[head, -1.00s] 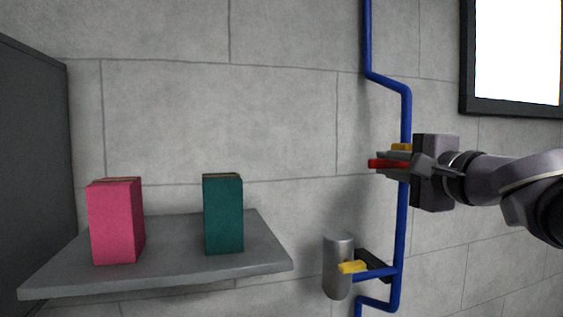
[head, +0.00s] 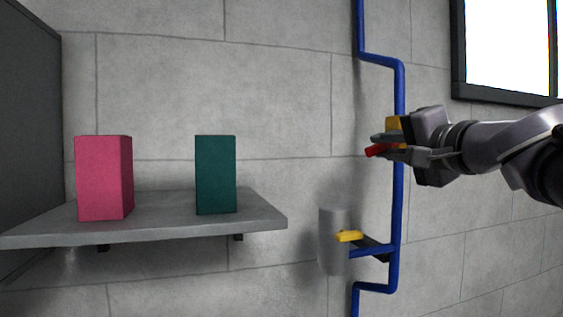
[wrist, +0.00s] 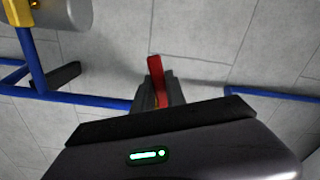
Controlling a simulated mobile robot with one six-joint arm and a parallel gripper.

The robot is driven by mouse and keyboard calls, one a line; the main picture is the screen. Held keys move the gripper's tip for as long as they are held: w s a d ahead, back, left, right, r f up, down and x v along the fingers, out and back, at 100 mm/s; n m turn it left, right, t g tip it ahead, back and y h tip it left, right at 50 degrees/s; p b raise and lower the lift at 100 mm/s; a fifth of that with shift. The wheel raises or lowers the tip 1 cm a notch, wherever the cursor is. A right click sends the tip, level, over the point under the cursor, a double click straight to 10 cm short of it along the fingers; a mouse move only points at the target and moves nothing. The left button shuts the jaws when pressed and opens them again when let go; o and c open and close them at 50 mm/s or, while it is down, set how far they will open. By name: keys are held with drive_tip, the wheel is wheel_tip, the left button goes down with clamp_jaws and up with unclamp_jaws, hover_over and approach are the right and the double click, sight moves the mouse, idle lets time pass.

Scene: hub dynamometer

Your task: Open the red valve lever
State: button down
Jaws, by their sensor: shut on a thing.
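The red valve lever (head: 376,150) is on the blue pipe (head: 399,210) on the wall, right of centre in the head view. Its red end sticks out to the left past my fingers and tilts slightly down to the left. My gripper (head: 388,146) comes from the right and is shut on the lever. A yellow valve part (head: 393,125) shows just above the fingers. In the wrist view the red lever (wrist: 155,68) stands out between the fingertips (wrist: 158,92), and the fingers hide the rest of it.
A lower yellow valve handle (head: 349,236) and a grey cylinder (head: 332,255) are on the pipe below. A grey shelf (head: 150,225) at left bears a pink box (head: 103,178) and a green box (head: 215,175). A bright window (head: 505,45) is at upper right.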

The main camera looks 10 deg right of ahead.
drive_tip(key=shift+w+d+f+n+b, duration=0.1)
drive_tip(key=shift+d+f+n+b, duration=0.5)
drive_tip(key=shift+n+b, duration=0.8)
drive_tip(key=shift+w+d+f+n+b, duration=0.1)
drive_tip(key=shift+d+f+n+b, duration=0.5)
drive_tip(key=shift+n+b, duration=0.75)
drive_tip(key=shift+w+d+f+n+b, duration=0.1)
drive_tip(key=shift+d+f+n+b, duration=0.25)
drive_tip(key=shift+f+n+b, duration=0.75)
drive_tip(key=shift+r+b, duration=0.35)
drive_tip(key=shift+b, duration=0.2)
drive_tip(key=c, duration=1.7)
unclamp_jaws()
drive_tip(key=o, duration=0.3)
drive_tip(key=shift+w, duration=0.2)
drive_tip(key=shift+o, duration=0.2)
